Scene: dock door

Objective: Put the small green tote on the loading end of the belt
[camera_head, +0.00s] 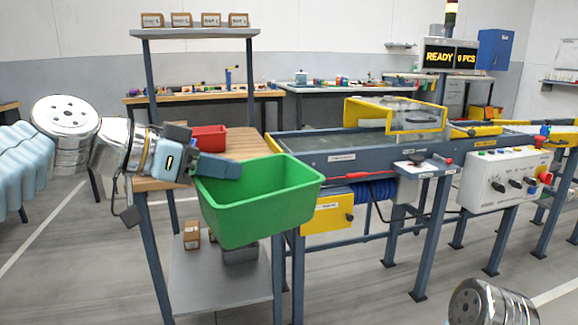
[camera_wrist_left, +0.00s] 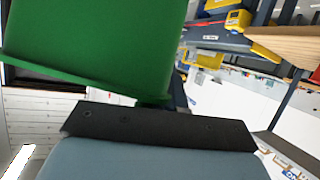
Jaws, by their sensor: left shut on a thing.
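The small green tote (camera_head: 258,207) hangs in the air in the head view, in front of the wooden-topped stand and left of the belt. It is tilted, and its open top shows no contents. My left gripper (camera_head: 218,166) is shut on the tote's left rim. In the left wrist view the tote (camera_wrist_left: 95,45) fills the upper left above the dark finger. The loading end of the belt (camera_head: 300,147) is to the right of the tote, and its dark surface looks bare. My right gripper is outside the view; only part of my right arm shows at the lower right.
A red bin (camera_head: 209,138) sits on the wooden top (camera_head: 245,145) behind my left gripper. A yellow-framed clear guard (camera_head: 400,117) stands over the belt farther along. A control box (camera_head: 505,180) with knobs and a lever plate (camera_head: 422,166) stick out along the belt's near side.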

